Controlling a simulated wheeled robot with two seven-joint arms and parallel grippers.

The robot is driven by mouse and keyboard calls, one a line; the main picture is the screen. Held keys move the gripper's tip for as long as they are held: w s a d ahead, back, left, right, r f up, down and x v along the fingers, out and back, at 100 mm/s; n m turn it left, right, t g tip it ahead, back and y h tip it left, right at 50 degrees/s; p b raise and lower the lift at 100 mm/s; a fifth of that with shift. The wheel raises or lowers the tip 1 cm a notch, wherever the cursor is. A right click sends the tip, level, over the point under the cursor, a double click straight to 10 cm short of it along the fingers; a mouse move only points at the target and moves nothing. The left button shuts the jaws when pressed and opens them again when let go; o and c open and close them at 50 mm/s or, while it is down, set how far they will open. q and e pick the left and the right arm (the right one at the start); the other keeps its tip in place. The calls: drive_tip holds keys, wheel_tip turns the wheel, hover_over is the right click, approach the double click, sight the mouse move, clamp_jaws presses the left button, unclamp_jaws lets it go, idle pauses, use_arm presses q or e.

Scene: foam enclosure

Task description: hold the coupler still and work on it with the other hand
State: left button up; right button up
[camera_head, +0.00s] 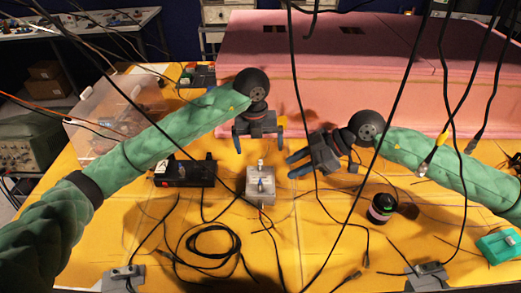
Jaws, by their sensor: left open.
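A grey block (261,190) stands on the yellow table near the middle, with a small pale fitting (261,165) upright at its back edge. This fitting may be the coupler; it is too small to be sure. A cable runs from the block's front. My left gripper (259,137) is above and behind the block, pointing down. My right gripper (318,166) is to the right of the block, tilted down and left. Its fingers look apart, with nothing between them, and it touches neither block nor fitting.
A black box (184,172) lies left of the block. A dark cylinder with a pink band (381,208) stands to the right, and a green case (497,245) at far right. Loose cables (210,243) cover the front, others hang across the view. Pink foam (330,70) closes the back.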

sight(260, 169)
use_arm(q)
drive_tip(key=shift+s+d+f+y, duration=0.2)
drive_tip(key=shift+s+f+y, duration=0.3)
drive_tip(key=shift+s, duration=0.25)
drive_tip(key=shift+s+f, duration=0.1)
drive_tip(key=shift+f, duration=3.8)
